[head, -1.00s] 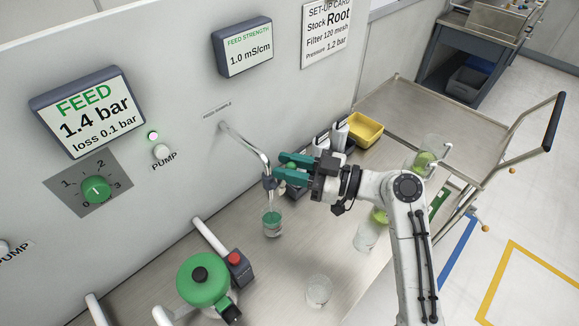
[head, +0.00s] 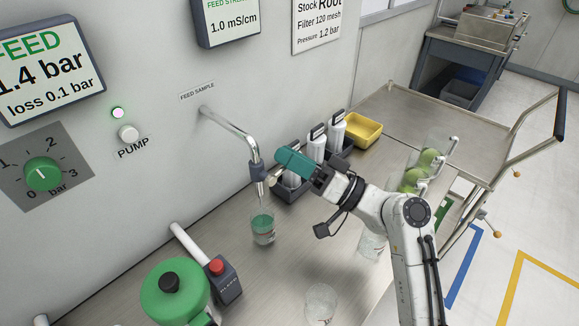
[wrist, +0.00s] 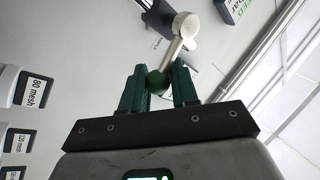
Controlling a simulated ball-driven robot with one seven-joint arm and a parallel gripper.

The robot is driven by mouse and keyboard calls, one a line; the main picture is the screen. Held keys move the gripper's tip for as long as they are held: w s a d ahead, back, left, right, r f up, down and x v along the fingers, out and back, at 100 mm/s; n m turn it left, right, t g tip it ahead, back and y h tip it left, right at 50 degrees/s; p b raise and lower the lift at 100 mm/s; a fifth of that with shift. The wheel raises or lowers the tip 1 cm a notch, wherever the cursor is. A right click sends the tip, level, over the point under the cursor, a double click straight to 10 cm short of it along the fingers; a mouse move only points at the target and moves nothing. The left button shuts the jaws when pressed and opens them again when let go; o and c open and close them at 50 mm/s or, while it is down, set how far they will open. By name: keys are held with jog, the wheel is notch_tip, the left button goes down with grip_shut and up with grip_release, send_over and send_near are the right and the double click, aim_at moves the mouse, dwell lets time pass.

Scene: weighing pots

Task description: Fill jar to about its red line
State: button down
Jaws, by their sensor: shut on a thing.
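A clear jar (head: 263,235) stands upright on the bench under the feed sample tap (head: 257,172). Green shows in its upper part, and a small reddish mark shows on its side. I cannot make out the exact liquid level or a stream. My gripper (head: 285,158), with teal fingers, is beside the tap, to its right. In the wrist view the fingers (wrist: 158,82) are shut on a green ball knob (wrist: 157,81) at the end of the metal tap lever (wrist: 178,45). In the head view my fingers hide the knob.
A green-lidded vessel (head: 176,290) stands at the front left, beside a dark box with a red button (head: 217,267). An empty-looking glass (head: 320,303) is at the front. White filter bottles (head: 317,145) and a yellow tray (head: 362,130) stand behind my gripper.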

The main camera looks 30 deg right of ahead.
jog(key=shift+d+f+m+t+h+b, duration=0.1)
jog(key=shift+f+m+t+h+b, duration=0.3)
jog(key=shift+m, duration=0.4)
jog(key=shift+d+f+m+t+h+b, duration=0.1)
jog(key=shift+f+m+t+h+b, duration=0.1)
jog(key=shift+f+m+t+b, duration=0.45)
jog(key=shift+a+m+g, duration=0.1)
jog(key=shift+m+g, duration=0.15)
jog(key=shift+m, duration=0.2)
jog(key=c, duration=1.1)
grip_release()
jog(key=shift+c, duration=0.2)
jog(key=shift+o, duration=0.8)
jog(key=shift+a+r, duration=0.1)
jog(key=shift+r, duration=0.05)
jog(key=shift+r, duration=0.1)
jog(key=b+v, duration=0.2)
jog(key=v, duration=0.8)
jog(key=shift+s+f+b, duration=0.2)
jog(key=shift+s+b, duration=0.1)
jog(key=shift+b, duration=0.05)
